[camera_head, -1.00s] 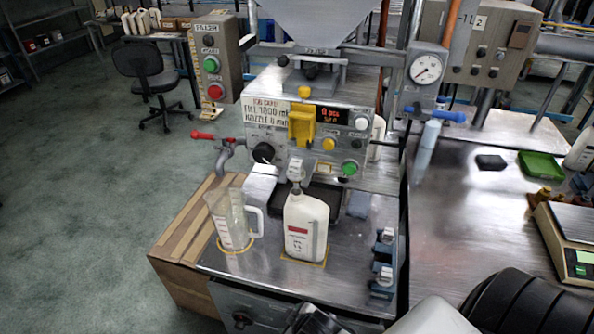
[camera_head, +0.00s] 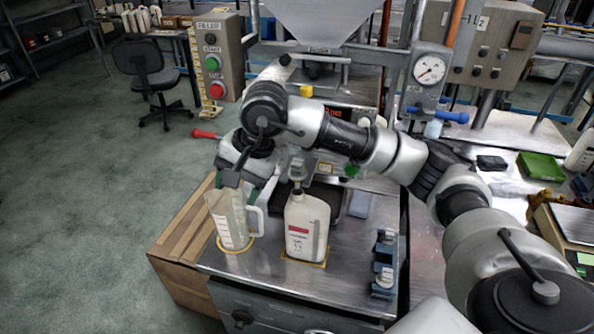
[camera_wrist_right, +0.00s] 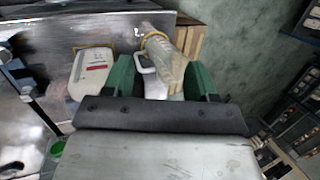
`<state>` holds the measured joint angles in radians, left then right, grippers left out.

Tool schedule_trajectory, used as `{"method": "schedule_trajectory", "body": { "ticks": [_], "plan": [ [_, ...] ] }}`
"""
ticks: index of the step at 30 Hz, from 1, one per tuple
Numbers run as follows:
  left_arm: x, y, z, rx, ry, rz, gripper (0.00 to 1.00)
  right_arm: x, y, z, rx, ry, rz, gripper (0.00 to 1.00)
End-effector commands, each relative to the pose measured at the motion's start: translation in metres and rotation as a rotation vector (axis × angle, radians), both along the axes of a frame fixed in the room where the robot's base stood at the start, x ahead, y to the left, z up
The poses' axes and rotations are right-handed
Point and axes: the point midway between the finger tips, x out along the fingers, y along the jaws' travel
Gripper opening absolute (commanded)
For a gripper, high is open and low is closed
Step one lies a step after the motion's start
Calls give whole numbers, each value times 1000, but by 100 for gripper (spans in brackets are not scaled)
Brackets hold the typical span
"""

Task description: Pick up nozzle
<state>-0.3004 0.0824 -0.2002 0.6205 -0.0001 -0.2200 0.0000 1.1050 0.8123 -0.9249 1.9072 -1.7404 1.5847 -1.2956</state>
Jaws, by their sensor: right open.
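Small pale nozzle-like parts (camera_head: 384,277) sit in blue holders (camera_head: 385,242) at the right edge of the steel bench; which is the task's nozzle I cannot tell. A metal spout (camera_head: 296,170) is above the white bottle (camera_head: 305,228). My right gripper (camera_head: 235,190) is open over the clear measuring jug (camera_head: 229,222), well left of the holders. In the wrist view its green fingers (camera_wrist_right: 160,78) are apart, with the jug (camera_wrist_right: 167,60) between or beyond them; contact is unclear. My left gripper is not in view.
My right arm covers much of the filler panel. The white bottle stands close right of the jug and also shows in the wrist view (camera_wrist_right: 92,74). A scale (camera_head: 570,232) and green tray (camera_head: 541,166) are at right.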

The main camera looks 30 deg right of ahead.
Motion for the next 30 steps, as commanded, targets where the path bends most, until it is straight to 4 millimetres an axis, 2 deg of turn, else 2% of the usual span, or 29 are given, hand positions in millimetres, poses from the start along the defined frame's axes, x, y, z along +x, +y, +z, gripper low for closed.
{"method": "schedule_trajectory", "body": {
  "ticks": [1,3,6,9,11,18,23,26,30],
  "plan": [
    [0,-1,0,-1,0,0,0,6,-30,14,-153,-47,1,57],
    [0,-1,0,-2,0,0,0,9,-66,31,-334,-78,-4,57],
    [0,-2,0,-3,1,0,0,8,-100,51,-509,-92,-24,57],
    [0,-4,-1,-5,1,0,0,6,-118,60,-596,-87,-39,57],
    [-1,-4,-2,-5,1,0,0,7,-123,58,-617,-85,-43,57],
    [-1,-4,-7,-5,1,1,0,15,-133,27,-619,-80,-44,57],
    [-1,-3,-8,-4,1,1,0,19,-138,15,-620,-84,-44,57],
    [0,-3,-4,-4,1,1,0,20,-139,10,-618,-83,-43,57],
    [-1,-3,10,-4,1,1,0,26,-143,-6,-619,-78,-43,57]
  ]
}}
